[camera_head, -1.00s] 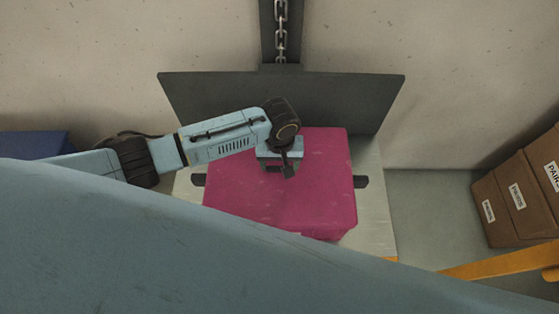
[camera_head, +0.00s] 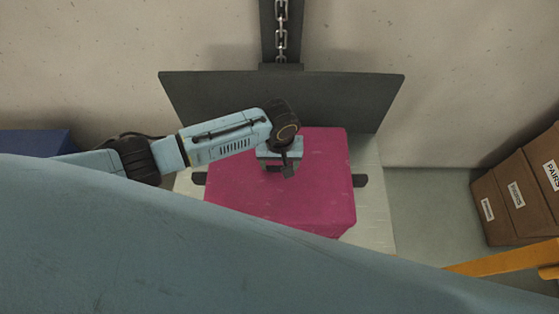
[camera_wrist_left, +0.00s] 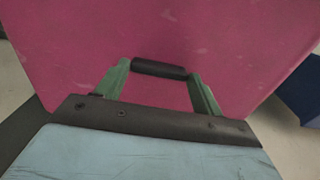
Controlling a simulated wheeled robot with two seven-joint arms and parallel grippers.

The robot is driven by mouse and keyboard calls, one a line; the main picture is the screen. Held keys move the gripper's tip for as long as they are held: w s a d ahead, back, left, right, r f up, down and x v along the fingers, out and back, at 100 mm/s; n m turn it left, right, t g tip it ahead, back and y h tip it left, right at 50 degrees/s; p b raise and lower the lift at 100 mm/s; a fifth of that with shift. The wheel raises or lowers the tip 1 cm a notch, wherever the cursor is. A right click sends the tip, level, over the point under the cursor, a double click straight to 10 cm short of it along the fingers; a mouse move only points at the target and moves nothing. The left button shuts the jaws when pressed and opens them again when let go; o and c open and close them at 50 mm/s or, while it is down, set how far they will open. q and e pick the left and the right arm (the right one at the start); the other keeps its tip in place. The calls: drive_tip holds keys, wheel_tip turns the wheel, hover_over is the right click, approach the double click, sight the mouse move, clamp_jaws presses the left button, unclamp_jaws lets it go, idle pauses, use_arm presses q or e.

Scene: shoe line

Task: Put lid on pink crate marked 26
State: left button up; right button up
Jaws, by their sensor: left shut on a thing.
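A pink lid (camera_head: 322,195) covers the pink crate position on the pale platform; from above I cannot tell the crate's walls from the lid, and no number 26 shows. My left gripper (camera_head: 285,168) is over the lid's middle, pointing down. In the left wrist view, its green fingers (camera_wrist_left: 160,80) are shut on the lid's black handle (camera_wrist_left: 159,69), with the pink lid top (camera_wrist_left: 225,35) filling the view beyond. Whether the lid rests fully seated on the crate is hidden. My right gripper is not in view.
A pale platform (camera_head: 372,225) carries the pink load, with a dark upright panel (camera_head: 215,100) behind it. Brown boxes (camera_head: 510,205) with labels stand at the right, near a yellow bar (camera_head: 500,259). A blue box (camera_head: 35,143) is at the left. My own blue body hides the foreground.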

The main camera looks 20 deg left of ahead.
use_arm(q)
drive_tip(key=o, duration=1.6)
wheel_tip(320, 180, up, 7)
drive_tip(key=p, duration=0.8)
drive_tip(key=shift+p, duration=0.35)
drive_tip(key=shift+s, duration=0.1)
